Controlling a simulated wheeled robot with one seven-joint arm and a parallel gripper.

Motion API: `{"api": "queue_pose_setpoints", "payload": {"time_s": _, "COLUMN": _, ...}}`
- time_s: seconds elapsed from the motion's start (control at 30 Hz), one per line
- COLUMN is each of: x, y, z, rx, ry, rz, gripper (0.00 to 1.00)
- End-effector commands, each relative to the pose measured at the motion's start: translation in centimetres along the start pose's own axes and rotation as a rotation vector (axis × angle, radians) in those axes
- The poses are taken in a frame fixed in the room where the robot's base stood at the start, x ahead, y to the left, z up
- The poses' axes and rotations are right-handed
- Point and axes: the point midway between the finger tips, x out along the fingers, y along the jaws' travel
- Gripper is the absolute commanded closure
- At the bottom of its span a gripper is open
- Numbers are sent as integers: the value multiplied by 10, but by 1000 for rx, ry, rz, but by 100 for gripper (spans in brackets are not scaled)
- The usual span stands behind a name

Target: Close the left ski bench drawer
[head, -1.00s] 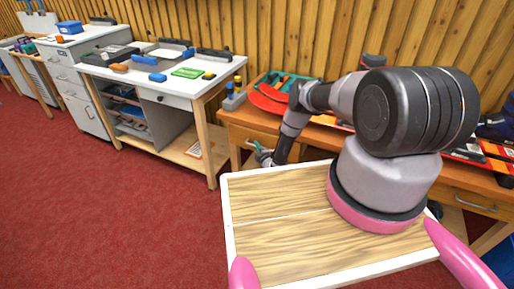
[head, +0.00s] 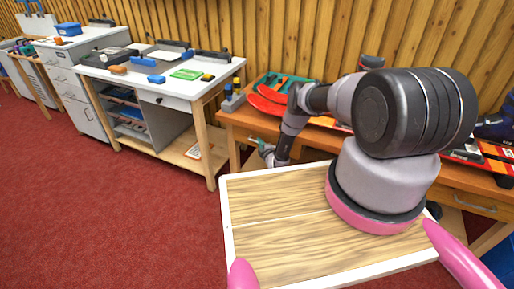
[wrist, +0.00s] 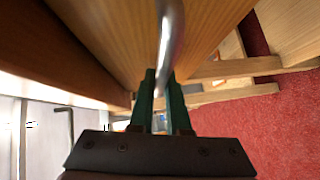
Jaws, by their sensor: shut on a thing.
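The ski bench (head: 310,135) is an orange-brown wooden bench against the wall. Its left drawer (head: 262,127) shows only in part in the head view, mostly hidden behind my arm, so how far it stands out is hard to tell. In the wrist view its curved metal handle (wrist: 172,32) runs down between the green fingers of my gripper (wrist: 161,76), close to a wooden front. My gripper (head: 266,150) is shut on this handle; in the head view it is small and low in front of the bench's left end.
The bench's right drawer handle (head: 474,207) shows at the right. Skis and red tools lie on the benchtop. A white-topped workbench (head: 150,70) stands at the left. My own wood-topped base fills the lower middle. Red carpet (head: 120,220) is clear at the left.

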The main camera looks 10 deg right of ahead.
Motion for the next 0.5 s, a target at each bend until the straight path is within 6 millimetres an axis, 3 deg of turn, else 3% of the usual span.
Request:
{"api": "queue_pose_setpoints", "payload": {"time_s": 0.3, "x": 3, "y": 1, "z": 5, "rx": 2, "ry": -5, "rz": -3, "gripper": 100}}
{"api": "queue_pose_setpoints", "payload": {"time_s": 0.33, "x": 3, "y": 1, "z": 5, "rx": 2, "ry": -6, "rz": -2, "gripper": 74}}
{"api": "queue_pose_setpoints", "payload": {"time_s": 0.37, "x": 3, "y": 1, "z": 5, "rx": 2, "ry": -6, "rz": -2, "gripper": 62}}
{"api": "queue_pose_setpoints", "payload": {"time_s": 0.4, "x": 3, "y": 1, "z": 5, "rx": 2, "ry": -5, "rz": -2, "gripper": 55}}
{"api": "queue_pose_setpoints", "payload": {"time_s": 0.5, "x": 3, "y": 2, "z": 4, "rx": 1, "ry": -4, "rz": 0, "gripper": 55}}
